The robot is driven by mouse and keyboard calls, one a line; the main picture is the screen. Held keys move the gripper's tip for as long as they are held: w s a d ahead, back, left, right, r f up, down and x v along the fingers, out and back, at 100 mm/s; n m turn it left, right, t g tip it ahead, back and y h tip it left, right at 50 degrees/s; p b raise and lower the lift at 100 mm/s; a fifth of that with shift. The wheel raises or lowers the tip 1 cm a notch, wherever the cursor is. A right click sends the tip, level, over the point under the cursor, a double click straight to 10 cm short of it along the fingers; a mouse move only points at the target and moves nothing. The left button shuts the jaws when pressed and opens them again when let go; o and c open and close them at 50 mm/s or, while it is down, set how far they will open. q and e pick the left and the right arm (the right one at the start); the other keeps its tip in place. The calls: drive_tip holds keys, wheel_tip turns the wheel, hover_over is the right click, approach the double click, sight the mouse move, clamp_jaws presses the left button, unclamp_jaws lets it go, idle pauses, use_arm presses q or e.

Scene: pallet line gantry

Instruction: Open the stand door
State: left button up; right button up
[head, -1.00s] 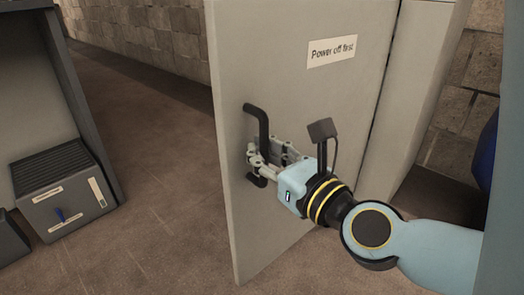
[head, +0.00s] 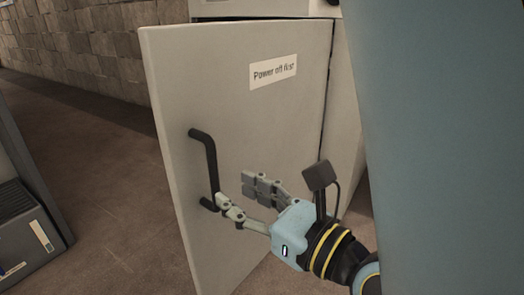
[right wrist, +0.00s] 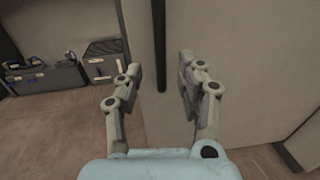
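The stand door (head: 240,110) is a grey panel with a "Power off first" label (head: 273,71). It stands swung out from the stand (head: 345,140), its hinge side at the right. A black bar handle (head: 206,160) is upright near the door's free edge; it also shows in the right wrist view (right wrist: 159,45). My right gripper (head: 240,196) is at the handle's lower end with its fingers spread. In the right wrist view the fingers (right wrist: 160,78) are wide apart, and the handle shows ahead between them, not gripped. My left gripper is out of view.
A dark shelf unit (head: 30,165) with a grey box (head: 28,245) stands at the left. More boxes (right wrist: 50,78) show in the right wrist view. A stone wall (head: 105,50) is at the back. The brown floor between shelf and door is clear.

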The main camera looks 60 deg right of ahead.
drive_tip(key=s, duration=0.2)
drive_tip(key=s+a, duration=0.1)
drive_tip(key=s, duration=0.1)
drive_tip(key=shift+s, duration=0.25)
